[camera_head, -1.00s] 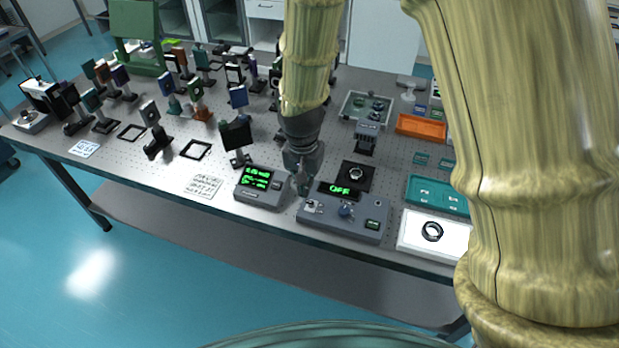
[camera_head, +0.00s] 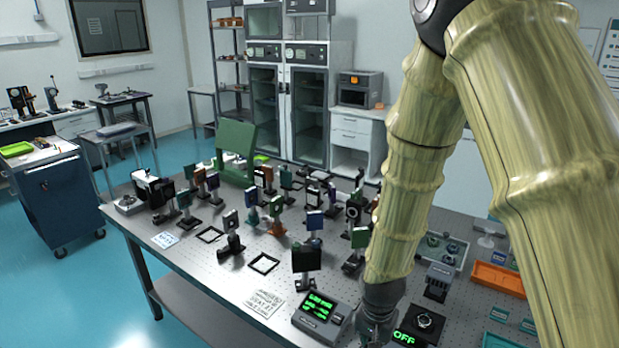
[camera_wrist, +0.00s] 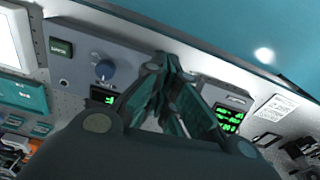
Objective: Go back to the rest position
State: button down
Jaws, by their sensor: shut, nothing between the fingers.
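My gripper (camera_head: 372,326) is at the near edge of the optical table (camera_head: 215,275), at the end of my yellowish arm in the head view. In the wrist view my gripper (camera_wrist: 172,68) has its fingers together with nothing between them. My arm hides part of the table.
Many optic mounts stand on the table, such as a dark square one (camera_head: 306,260). A green frame (camera_head: 236,148) stands at the back. An orange tray (camera_head: 499,277) is at the right. A blue cart (camera_head: 62,200) is at the far left, with clear floor between.

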jog(key=s+d+f+n, duration=0.3)
jog(key=s+d+f, duration=0.1)
jog(key=s+f, duration=0.85)
jog(key=s+d+f+n, duration=0.3)
jog(key=s+f, duration=0.8)
jog(key=s, duration=0.3)
notch_tip(320, 180, down, 7)
jog(key=b, duration=0.7)
jog(key=shift+d+f+g, duration=0.15)
jog(key=shift+d+g, duration=0.05)
jog(key=shift+g, duration=0.2)
jog(key=shift+d, duration=0.1)
